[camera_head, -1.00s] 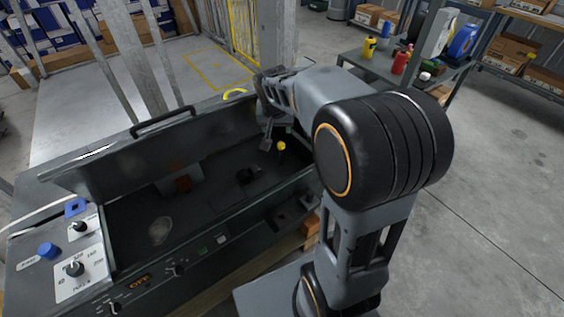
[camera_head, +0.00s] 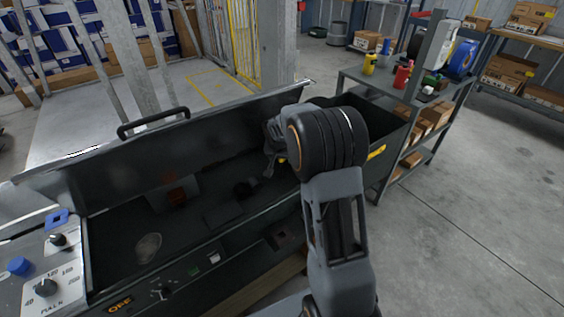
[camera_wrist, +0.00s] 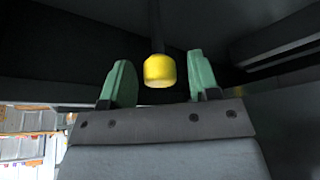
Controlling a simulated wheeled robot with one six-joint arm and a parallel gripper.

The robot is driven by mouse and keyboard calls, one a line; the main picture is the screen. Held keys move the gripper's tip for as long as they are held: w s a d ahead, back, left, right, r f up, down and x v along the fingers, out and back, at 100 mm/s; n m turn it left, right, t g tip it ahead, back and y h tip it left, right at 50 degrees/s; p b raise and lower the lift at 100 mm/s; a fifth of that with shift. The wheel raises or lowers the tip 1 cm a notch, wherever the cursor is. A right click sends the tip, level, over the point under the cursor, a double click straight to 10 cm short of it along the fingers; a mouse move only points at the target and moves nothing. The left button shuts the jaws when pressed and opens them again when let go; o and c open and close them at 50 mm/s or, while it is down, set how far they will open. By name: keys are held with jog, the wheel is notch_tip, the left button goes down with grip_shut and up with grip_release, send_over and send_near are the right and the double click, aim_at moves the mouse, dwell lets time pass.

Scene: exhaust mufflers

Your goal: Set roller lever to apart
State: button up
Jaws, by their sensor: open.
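The lever has a yellow knob (camera_wrist: 159,71) on a dark rod (camera_wrist: 155,28), seen in the wrist view. My gripper (camera_wrist: 160,82) is open, with one green fingertip on each side of the knob; a gap shows on both sides. In the head view my gripper (camera_head: 271,165) is down inside the dark open machine (camera_head: 218,232), at its right part. Only a small yellow bit of the knob (camera_head: 282,161) shows there beside my arm. My arm hides the rest of the lever, and I cannot tell which position it is set to.
The machine's raised lid (camera_head: 110,170) with a black handle (camera_head: 152,123) stands behind the opening. A control panel (camera_head: 45,265) with knobs is at the left. A shelf (camera_head: 388,88) with bottles stands at the right. Open floor (camera_head: 490,210) lies at the right.

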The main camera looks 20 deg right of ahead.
jog(key=shift+x, duration=1.15)
grip_shut()
